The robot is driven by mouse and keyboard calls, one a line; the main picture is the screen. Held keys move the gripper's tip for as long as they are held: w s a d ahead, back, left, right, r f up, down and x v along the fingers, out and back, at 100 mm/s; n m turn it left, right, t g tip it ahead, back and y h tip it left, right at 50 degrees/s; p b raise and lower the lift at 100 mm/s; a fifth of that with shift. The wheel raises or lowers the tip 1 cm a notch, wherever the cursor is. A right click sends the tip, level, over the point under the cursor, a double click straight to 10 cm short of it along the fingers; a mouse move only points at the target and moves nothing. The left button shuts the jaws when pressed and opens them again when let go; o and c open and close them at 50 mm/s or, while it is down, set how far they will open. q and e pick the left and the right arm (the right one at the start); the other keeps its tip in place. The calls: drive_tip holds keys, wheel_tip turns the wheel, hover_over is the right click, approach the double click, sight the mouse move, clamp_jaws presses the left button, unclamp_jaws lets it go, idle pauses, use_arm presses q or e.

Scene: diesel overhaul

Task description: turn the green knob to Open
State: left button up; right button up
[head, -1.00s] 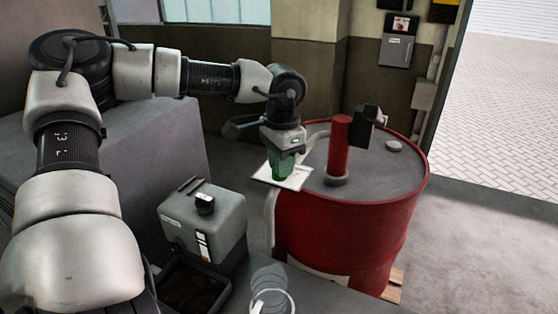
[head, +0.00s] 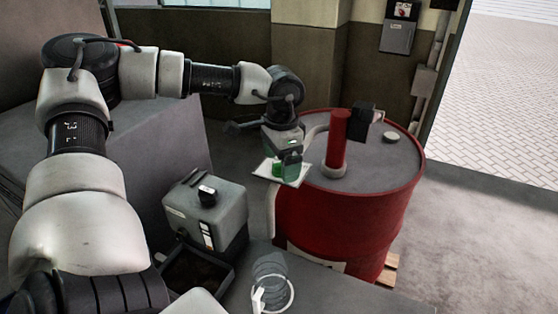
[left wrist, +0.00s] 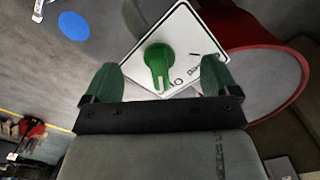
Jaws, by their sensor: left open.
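The green knob (left wrist: 158,62) sits on a white square plate (left wrist: 187,32) with dark markings, seen in the left wrist view. The plate also shows in the head view (head: 292,181), beside the red drum, with the knob (head: 277,170) partly hidden by my gripper. My left gripper (left wrist: 160,80) has green fingers spread on either side of the knob, with a visible gap to each side. It is open and holds nothing. The knob's pointer end faces the gripper's palm, near a marking on the plate. My right gripper is not in view.
A red drum (head: 345,222) with a red upright pump (head: 338,140) stands just right of the plate. A grey container with a black cap (head: 207,205) stands lower left, by a dark tray (head: 199,272). Clear rings (head: 270,275) lie on the grey surface in front.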

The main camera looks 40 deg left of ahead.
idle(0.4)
use_arm(q)
wheel_tip(320, 180, up, 7)
drive_tip(key=p, duration=0.6)
drive_tip(key=shift+r, duration=0.15)
drive_tip(key=shift+f, duration=0.2)
